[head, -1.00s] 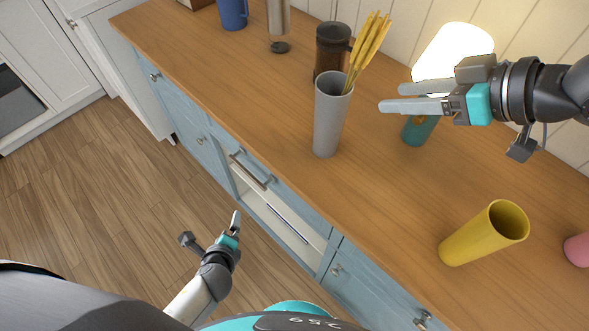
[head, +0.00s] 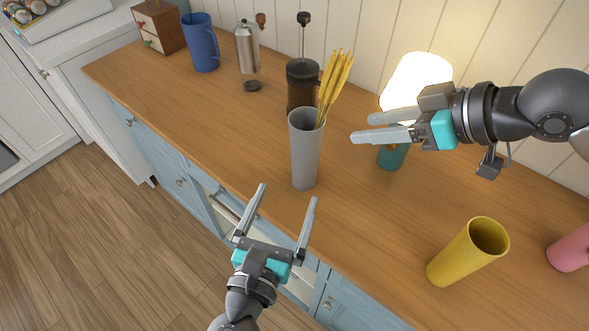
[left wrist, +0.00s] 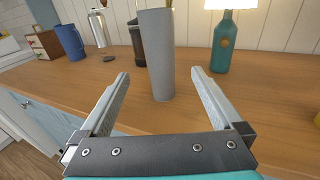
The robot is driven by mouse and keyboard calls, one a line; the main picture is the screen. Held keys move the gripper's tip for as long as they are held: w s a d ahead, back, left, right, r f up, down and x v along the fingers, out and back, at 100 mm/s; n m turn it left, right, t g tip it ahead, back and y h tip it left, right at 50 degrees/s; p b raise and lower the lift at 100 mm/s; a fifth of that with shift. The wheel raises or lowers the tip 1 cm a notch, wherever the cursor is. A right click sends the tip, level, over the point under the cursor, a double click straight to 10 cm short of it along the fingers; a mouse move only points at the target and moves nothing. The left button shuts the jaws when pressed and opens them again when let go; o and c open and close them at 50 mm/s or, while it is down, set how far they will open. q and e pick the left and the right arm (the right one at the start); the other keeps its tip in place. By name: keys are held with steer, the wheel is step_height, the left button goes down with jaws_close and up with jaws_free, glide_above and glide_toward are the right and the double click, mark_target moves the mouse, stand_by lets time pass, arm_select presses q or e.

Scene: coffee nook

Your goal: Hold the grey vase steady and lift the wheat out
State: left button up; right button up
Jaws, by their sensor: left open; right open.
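The grey vase (head: 305,155) stands upright on the wooden counter, and yellow wheat (head: 336,84) sticks out of its mouth, leaning right. The lower stems are hidden inside the vase. My left gripper (head: 288,192) is open and empty at the counter's front edge, its fingers pointing at the vase. In the left wrist view the vase (left wrist: 157,55) stands beyond and between the open fingertips (left wrist: 160,78), apart from them. My right gripper (head: 359,127) is open and empty to the right of the vase and wheat, touching neither.
A French press (head: 301,88) stands close behind the vase. A teal lamp (head: 392,156) with a lit shade is near my right gripper. A yellow vase (head: 466,252) and a pink one (head: 570,252) are at the right. A blue pitcher (head: 201,45) stands at the back left.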

mark_target(302, 158)
arm_select(q)
steer(key=x, duration=1.4)
steer(key=shift+w+a, duration=0.1)
